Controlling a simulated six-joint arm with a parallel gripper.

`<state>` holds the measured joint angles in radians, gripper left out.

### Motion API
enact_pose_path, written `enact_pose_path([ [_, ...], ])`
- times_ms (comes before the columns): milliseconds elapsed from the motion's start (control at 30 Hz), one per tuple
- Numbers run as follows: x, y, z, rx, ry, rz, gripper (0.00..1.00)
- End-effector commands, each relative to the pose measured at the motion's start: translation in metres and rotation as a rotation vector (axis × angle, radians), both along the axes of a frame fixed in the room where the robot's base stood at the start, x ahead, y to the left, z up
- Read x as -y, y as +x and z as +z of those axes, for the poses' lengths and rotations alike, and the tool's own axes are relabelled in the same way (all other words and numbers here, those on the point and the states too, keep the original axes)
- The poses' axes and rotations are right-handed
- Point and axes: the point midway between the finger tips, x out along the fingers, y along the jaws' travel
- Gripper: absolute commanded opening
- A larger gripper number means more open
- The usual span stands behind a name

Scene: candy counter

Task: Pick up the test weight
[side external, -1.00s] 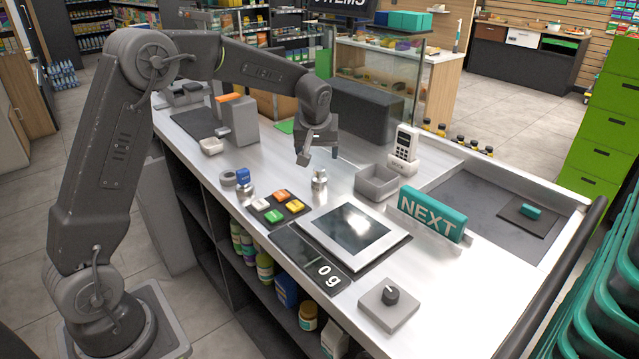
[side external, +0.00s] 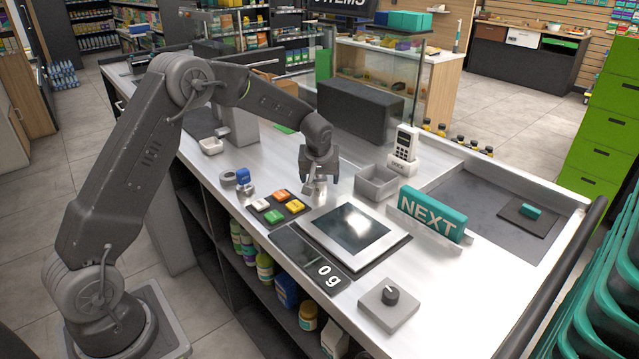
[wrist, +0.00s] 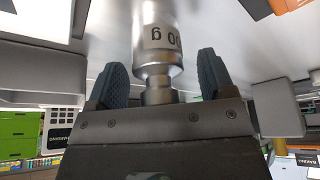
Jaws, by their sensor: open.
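The test weight (wrist: 160,45) is a shiny silver metal cylinder with a narrow neck and a label that appears upside down in the wrist view, partly reading "00 g". In the side view the weight (side external: 318,188) stands on the counter, partly hidden by the fingers. My gripper (wrist: 162,85) is open, with one dark ridged pad on each side of the weight's neck end and gaps showing on both sides. In the side view my gripper (side external: 320,180) is low over the counter, around the weight.
A scale (side external: 388,256) with a dark screen lies just in front of the gripper, reading 0 g. A block of coloured buttons (side external: 257,206) is to the left, a grey open bin (side external: 377,189) to the right. A NEXT sign (side external: 433,213) and card terminal (side external: 404,145) stand farther right.

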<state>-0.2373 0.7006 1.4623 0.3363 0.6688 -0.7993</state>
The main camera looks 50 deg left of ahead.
Motion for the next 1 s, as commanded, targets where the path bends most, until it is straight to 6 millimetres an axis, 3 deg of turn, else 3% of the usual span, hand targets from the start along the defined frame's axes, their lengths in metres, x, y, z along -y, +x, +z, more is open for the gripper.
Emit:
enact_pose_path([
  [67, 0.0000, 0.0000, 0.0002, 0.000, 0.000, 0.000, 0.76],
  [800, 0.0002, -0.0001, 0.0006, 0.000, 0.000, 0.000, 0.05],
  [1000, 0.0000, 0.0006, 0.0021, 0.004, 0.001, 0.000, 0.05],
])
